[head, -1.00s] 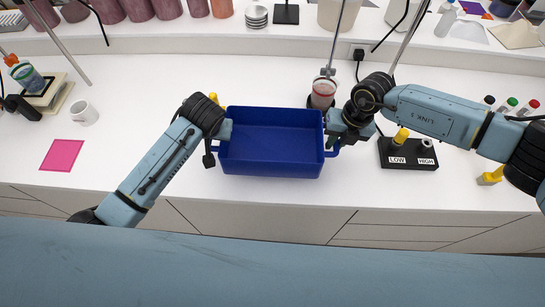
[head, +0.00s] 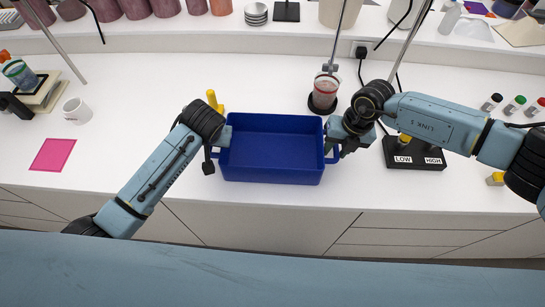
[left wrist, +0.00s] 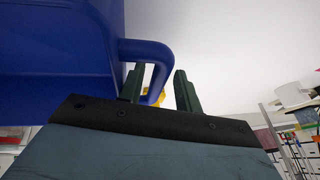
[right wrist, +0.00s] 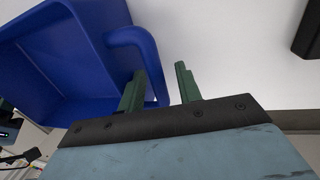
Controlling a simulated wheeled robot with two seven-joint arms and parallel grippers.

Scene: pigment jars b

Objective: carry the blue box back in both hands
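The blue box (head: 272,172) is an open, empty tray with a loop handle at each end, in the middle of the head view. My left gripper (head: 212,158) is at its left handle. My right gripper (head: 338,148) is at the right handle.
A beaker of red liquid (head: 325,90) on a stand is behind the box's right end. A yellow object (head: 212,99) is behind its left end. A black LOW/HIGH block (head: 414,153) is to the right. A mug (head: 77,110) and pink square (head: 52,154) are left. White table (head: 150,110) lies clear between.

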